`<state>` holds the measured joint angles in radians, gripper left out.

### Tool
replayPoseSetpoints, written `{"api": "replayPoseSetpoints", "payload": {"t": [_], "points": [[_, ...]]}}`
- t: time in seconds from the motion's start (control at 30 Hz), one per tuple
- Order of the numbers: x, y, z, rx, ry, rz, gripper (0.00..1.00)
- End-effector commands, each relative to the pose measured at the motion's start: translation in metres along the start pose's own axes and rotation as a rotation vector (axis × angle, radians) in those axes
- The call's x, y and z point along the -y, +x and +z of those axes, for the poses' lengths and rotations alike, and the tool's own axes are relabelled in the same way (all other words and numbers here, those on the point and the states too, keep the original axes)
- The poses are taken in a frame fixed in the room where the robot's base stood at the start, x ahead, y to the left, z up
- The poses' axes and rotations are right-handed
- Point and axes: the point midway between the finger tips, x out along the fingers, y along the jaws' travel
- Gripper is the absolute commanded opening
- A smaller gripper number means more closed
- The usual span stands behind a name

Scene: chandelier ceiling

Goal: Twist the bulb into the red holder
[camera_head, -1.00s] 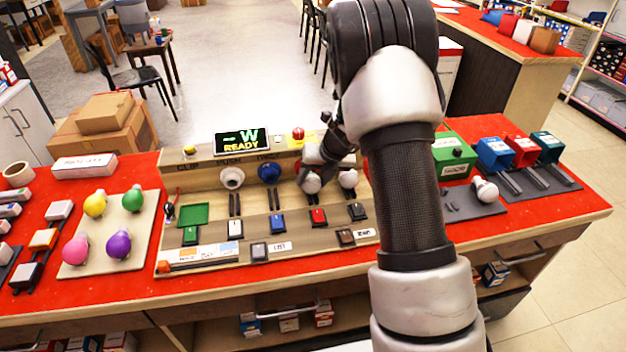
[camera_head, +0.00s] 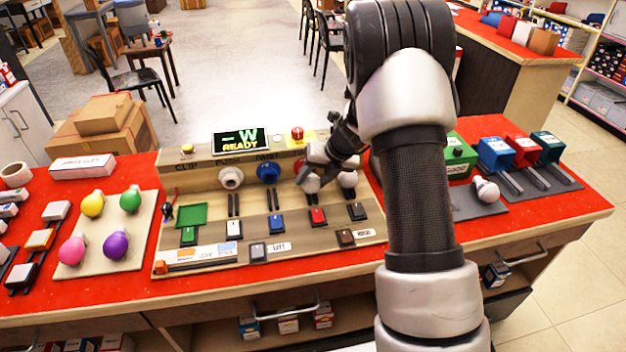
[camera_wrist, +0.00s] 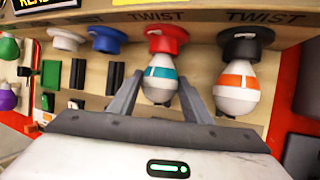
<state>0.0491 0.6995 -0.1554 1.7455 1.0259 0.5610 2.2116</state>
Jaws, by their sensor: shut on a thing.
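The white bulb with a teal stripe (camera_wrist: 161,73) sits base-up against the red holder (camera_wrist: 168,38) in the wrist view; its neck meets the holder's mouth, and I cannot tell how deep it is seated. My gripper (camera_wrist: 162,88) has one finger on each side of this bulb and is shut on it. In the head view the same bulb (camera_head: 310,185) shows below my gripper (camera_head: 318,170), and the red holder (camera_head: 298,167) is largely hidden by my gripper.
A white bulb with an orange stripe (camera_wrist: 238,82) is in the black holder (camera_wrist: 247,43) just to the right. White (camera_head: 231,178) and blue (camera_head: 268,172) holders stand empty to the left. A screen (camera_head: 240,141) reads "-W READY". Colored bulbs lie on a board (camera_head: 108,262) at left.

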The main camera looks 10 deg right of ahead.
Motion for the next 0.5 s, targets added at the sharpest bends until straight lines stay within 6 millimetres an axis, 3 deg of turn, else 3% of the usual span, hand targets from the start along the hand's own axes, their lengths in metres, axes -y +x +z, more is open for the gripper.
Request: {"api": "replayPoseSetpoints", "payload": {"t": [0.5], "points": [[0.0007, -0.0003, 0.0006, 0.001, 0.015, 0.038, 0.23]]}}
